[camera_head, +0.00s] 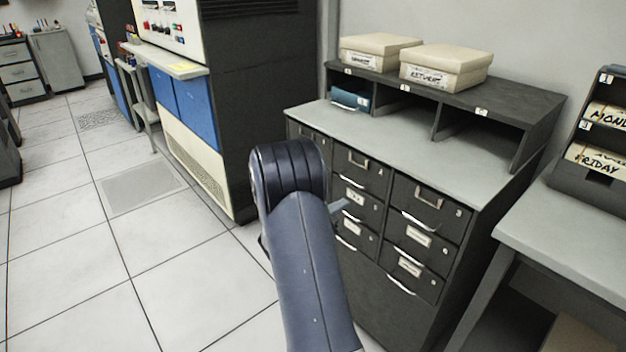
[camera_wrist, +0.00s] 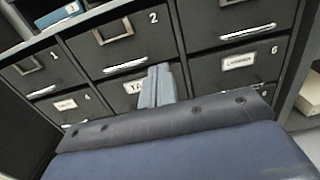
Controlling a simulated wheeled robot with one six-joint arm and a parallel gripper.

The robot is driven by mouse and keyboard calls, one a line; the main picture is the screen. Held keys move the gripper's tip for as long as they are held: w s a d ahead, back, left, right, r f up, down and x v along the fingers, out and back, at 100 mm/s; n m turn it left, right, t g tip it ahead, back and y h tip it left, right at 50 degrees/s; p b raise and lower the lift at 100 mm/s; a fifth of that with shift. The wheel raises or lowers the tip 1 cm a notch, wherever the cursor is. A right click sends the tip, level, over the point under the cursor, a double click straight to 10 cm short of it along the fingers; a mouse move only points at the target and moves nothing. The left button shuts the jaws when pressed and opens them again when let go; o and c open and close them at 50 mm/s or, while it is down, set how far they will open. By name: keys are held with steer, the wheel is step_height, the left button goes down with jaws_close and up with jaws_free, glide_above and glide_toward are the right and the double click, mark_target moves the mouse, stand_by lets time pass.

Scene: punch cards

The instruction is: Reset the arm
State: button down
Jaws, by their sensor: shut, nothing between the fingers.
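My arm (camera_head: 305,260) rises in the middle of the head view, in front of a dark drawer cabinet (camera_head: 420,205). My gripper (camera_head: 340,206) shows only in part there, behind the arm, as a small grey tip near the drawers. In the wrist view my gripper (camera_wrist: 158,85) has its grey fingers together with nothing between them. They point at the cabinet's drawer fronts (camera_wrist: 120,40) and cover part of a labelled drawer. I cannot tell whether the fingertips touch the drawer front.
Two beige boxes (camera_head: 380,50) sit on the cabinet's top shelf, which has open cubbies. A grey table (camera_head: 570,235) with a card rack (camera_head: 600,140) stands at right. A tall machine (camera_head: 245,90) stands behind at left. The tiled floor (camera_head: 80,260) at left is clear.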

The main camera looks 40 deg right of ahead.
mark_target(379, 182)
stand_by(0.3)
steer(key=d, duration=1.3)
steer(key=shift+w+d+p, duration=0.25)
steer(key=shift+p, duration=0.1)
steer(key=shift+a, duration=0.1)
